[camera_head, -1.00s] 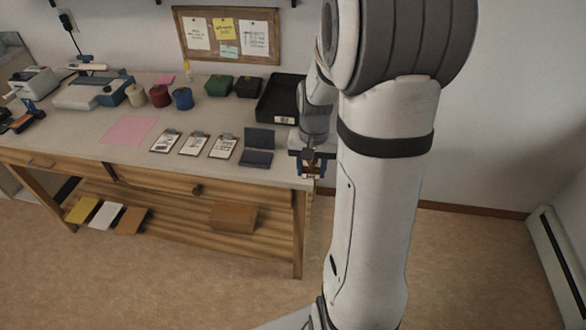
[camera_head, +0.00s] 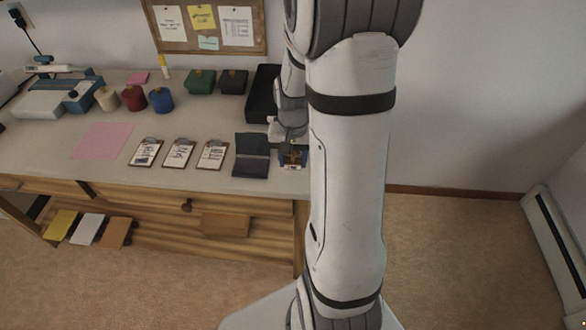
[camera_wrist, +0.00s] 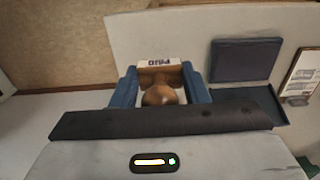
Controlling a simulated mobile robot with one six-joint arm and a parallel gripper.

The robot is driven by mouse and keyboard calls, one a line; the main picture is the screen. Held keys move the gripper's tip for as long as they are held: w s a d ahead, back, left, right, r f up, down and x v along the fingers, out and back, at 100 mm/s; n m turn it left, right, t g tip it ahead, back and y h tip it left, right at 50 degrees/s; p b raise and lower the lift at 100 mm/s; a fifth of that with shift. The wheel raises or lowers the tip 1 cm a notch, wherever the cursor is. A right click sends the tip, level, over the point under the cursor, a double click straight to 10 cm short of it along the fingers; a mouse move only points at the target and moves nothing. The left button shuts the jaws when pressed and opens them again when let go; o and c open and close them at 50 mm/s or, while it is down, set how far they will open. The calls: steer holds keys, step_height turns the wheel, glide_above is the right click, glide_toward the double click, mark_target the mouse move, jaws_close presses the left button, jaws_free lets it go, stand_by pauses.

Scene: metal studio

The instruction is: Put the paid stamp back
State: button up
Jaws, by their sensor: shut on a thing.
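The paid stamp has a round wooden handle and a white label reading PAID. In the wrist view the stamp (camera_wrist: 160,92) sits between the two blue fingers of my gripper (camera_wrist: 162,82), which is shut on it. In the head view my gripper (camera_head: 292,155) is at the right end of the table, just right of the open dark stamp pad (camera_head: 251,166). The stamp is small there and partly hidden. The pad also shows right of the gripper in the wrist view (camera_wrist: 245,62). I cannot tell whether the stamp touches the tabletop.
A black tray (camera_head: 260,95) stands behind the pad, partly hidden by my arm. Three clipboards (camera_head: 179,153) lie left of the pad. Green and dark boxes (camera_head: 200,82) and red, blue and cream pots (camera_head: 134,98) stand further back. A pink sheet (camera_head: 103,141) lies at left.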

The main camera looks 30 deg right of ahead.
mark_target(294, 177)
steer(key=shift+d+f, duration=0.1)
steer(key=shift+f, duration=2.1)
steer(key=shift+f+b, duration=0.25)
steer(key=shift+b, duration=0.1)
steer(key=o, duration=1)
steer(key=shift+r, duration=0.1)
steer(key=shift+c, duration=0.2)
step_height(294, 177, up, 12)
steer(key=shift+r+p, duration=0.1)
steer(key=shift+p, duration=0.6)
steer(key=s+a+r+n+t, duration=0.2)
steer(key=s+a+r+n, duration=0.4)
steer(key=s+a, duration=0.6)
steer(key=shift+s+a+r+n, duration=0.2)
steer(key=shift+r+n, duration=0.2)
steer(key=shift+r, duration=0.4)
